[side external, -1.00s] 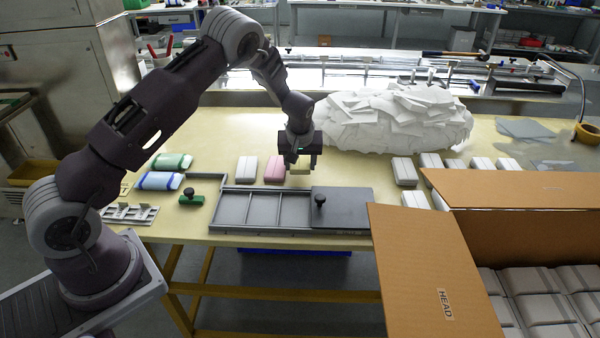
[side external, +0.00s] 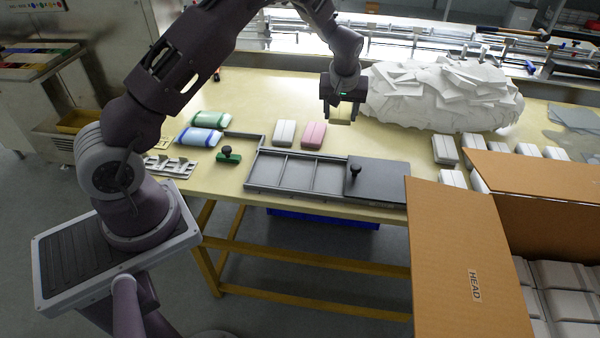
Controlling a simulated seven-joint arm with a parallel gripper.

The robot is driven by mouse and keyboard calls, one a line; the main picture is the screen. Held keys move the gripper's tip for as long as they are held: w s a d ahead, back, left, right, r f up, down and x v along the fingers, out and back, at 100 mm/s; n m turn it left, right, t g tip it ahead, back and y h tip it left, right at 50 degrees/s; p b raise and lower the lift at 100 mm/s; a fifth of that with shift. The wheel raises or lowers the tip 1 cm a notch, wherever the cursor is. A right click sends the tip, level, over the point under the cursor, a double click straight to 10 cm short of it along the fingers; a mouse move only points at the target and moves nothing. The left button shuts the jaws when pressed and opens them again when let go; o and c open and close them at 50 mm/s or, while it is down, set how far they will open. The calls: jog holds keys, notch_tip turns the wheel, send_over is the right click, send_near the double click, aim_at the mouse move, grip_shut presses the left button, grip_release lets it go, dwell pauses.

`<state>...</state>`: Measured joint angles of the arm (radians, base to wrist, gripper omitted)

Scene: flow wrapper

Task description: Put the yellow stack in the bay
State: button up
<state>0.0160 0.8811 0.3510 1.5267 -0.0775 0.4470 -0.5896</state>
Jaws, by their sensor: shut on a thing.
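My gripper (side external: 342,108) is shut on the yellow stack (side external: 340,118), a small pale yellow block hanging between the fingertips. The stack is up off the table, behind the grey tray and to the right of the pink stack. The grey tray (side external: 251,184) has several open compartments on its left and middle. A dark grey plate (side external: 385,181) with a black knob (side external: 355,170) covers its right end. Which part is the bay is not marked in this view. The fingers hide part of the yellow stack.
A white stack (side external: 284,132) and a pink stack (side external: 313,135) stand behind the tray. Green (side external: 212,118) and blue-ended (side external: 199,136) packs and a green knobbed block (side external: 229,155) lie left. A white paper heap (side external: 440,97) is right of my gripper; an open carton (side external: 465,250) stands front right.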

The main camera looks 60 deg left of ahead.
jog(key=shift+s+a, duration=0.25)
jog(key=s+a, duration=0.1)
jog(key=s, duration=0.3)
jog(key=s+a+f, duration=0.1)
jog(key=s+a, duration=0.1)
jog(key=s, duration=0.2)
jog(key=s+a+f, duration=0.1)
jog(key=s, duration=0.3)
jog(key=shift+s+a, duration=0.15)
jog(key=shift+a, duration=0.15)
jog(key=shift+s+d+f, duration=0.65)
jog(key=shift+s+f, duration=0.1)
jog(key=shift+s, duration=1.05)
jog(key=shift+s+d+f, duration=0.7)
jog(key=shift+s+f, duration=0.05)
jog(key=shift+s, duration=1.1)
jog(key=shift+s+d+f, duration=0.65)
jog(key=shift+s+f, duration=0.1)
jog(key=shift+s, duration=1.05)
